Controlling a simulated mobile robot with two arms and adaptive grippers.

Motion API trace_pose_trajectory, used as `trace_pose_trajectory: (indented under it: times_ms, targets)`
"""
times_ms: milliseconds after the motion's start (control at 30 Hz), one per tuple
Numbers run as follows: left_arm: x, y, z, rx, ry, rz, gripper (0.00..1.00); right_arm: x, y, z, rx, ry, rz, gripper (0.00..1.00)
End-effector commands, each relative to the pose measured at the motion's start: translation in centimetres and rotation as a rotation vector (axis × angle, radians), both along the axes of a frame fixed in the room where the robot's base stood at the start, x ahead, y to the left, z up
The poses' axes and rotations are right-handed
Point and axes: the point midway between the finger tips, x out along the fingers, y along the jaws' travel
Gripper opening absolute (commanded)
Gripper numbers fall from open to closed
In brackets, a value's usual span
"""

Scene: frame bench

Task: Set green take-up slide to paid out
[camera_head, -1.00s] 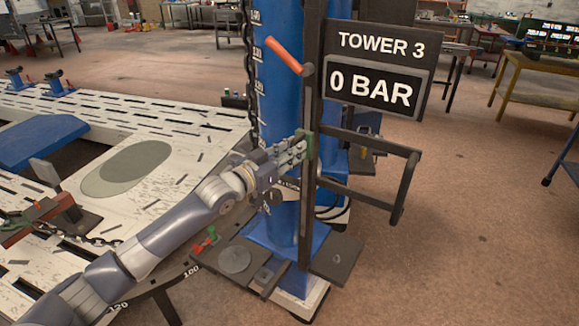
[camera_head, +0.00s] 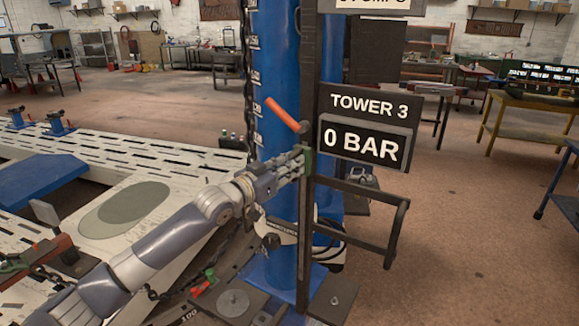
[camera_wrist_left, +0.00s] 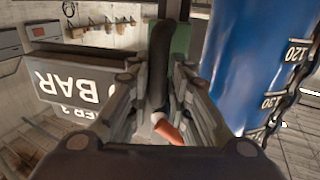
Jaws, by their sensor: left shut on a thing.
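The green take-up slide (camera_head: 308,163) is a small green block on the dark upright rail (camera_head: 309,65) at the front of the blue tower. My left gripper (camera_head: 300,164) reaches in from the left and is shut on the slide. In the left wrist view the green slide (camera_wrist_left: 180,42) shows between the finger ends, beside the dark rail. The fingers hide part of it. My right gripper is in neither view.
An orange-handled lever (camera_head: 282,114) juts from the rail just above my gripper; it also shows in the wrist view (camera_wrist_left: 166,130). A TOWER 3 sign (camera_head: 365,130) reads 0 BAR at right. A dark bar frame (camera_head: 398,235) sticks out below. A chain hangs left of the blue column (camera_head: 278,70).

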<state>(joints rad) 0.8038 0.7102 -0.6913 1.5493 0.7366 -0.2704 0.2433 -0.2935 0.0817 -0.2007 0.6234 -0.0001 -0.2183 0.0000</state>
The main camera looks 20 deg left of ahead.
Motion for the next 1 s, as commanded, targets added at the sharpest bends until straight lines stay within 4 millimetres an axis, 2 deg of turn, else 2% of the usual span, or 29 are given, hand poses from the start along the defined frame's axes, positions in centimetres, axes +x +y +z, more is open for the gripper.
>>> trace_pose_trajectory:
  times_ms: [33,67,100,300,567,767,1000]
  targets:
    - [0.0,-0.2,1.0,-0.005,-0.018,-0.005,0.00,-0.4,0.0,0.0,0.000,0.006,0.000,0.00]
    - [0.0,-0.2,1.0,-0.005,-0.018,-0.005,0.25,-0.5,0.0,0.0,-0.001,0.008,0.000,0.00]
    - [-0.1,-0.2,1.0,-0.005,-0.018,-0.005,0.34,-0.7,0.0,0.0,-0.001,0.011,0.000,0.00]
    - [0.0,-0.1,0.7,-0.004,-0.014,-0.002,0.34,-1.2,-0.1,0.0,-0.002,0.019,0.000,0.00]
    - [-0.5,0.2,0.4,-0.003,-0.008,-0.001,0.34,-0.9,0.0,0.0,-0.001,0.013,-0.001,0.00]
    - [-2.9,1.3,0.3,0.000,-0.007,-0.001,0.34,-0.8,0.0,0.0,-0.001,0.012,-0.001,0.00]
    - [-7.1,3.2,0.3,0.000,-0.008,-0.002,0.34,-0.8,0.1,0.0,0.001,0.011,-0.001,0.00]
